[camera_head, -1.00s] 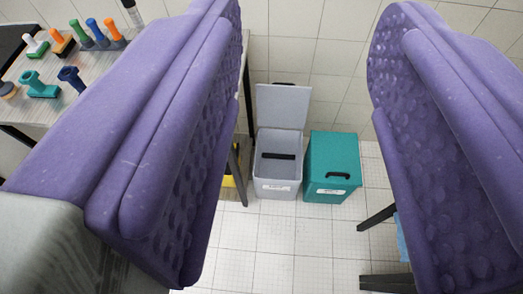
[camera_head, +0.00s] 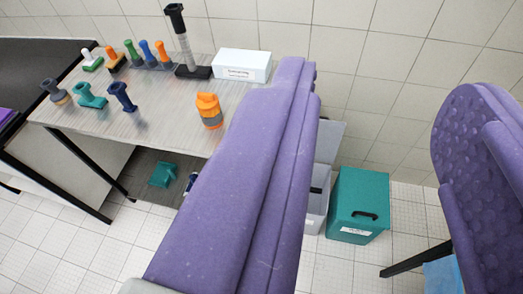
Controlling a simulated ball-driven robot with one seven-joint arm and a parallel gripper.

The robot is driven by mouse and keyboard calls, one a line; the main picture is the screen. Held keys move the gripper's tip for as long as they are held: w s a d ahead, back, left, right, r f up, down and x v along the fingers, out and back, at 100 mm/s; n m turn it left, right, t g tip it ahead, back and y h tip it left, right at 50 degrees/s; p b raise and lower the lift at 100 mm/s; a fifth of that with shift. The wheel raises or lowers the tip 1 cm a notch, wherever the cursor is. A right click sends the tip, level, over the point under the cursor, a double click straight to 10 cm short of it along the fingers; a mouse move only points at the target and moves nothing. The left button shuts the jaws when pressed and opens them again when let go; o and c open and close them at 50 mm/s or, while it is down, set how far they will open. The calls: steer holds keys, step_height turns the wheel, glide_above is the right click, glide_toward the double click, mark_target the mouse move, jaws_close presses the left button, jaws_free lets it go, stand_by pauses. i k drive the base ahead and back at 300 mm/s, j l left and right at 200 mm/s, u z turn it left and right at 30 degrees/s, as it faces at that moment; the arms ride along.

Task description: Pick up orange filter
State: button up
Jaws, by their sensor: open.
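An orange thing with a grey band (camera_head: 209,110) stands near the front right of the grey table. Other orange-topped pieces stand at the back: one on a dark base (camera_head: 115,61) and one in a row with a green and a blue piece (camera_head: 162,54). I cannot tell which of these is the orange filter. My gripper (camera_head: 385,85) has two purple, dimpled fingers, spread wide with nothing between them. Its left finger passes just right of the orange and grey thing in the picture and hides the table's right end.
The table (camera_head: 165,118) also bears a white labelled box (camera_head: 241,65), a tall dark stand (camera_head: 184,45), and teal (camera_head: 91,96) and navy (camera_head: 122,97) pieces. A teal bin (camera_head: 358,205) and an open grey bin (camera_head: 317,208) stand on the tiled floor. A teal object (camera_head: 162,174) lies under the table.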

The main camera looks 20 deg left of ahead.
mark_target(210, 113)
steer(key=i+j+u, duration=0.55)
steer(key=i, duration=0.35)
steer(key=i+j+u, duration=0.25)
steer(key=i, duration=0.25)
steer(key=i+u, duration=0.25)
steer(key=i, duration=0.25)
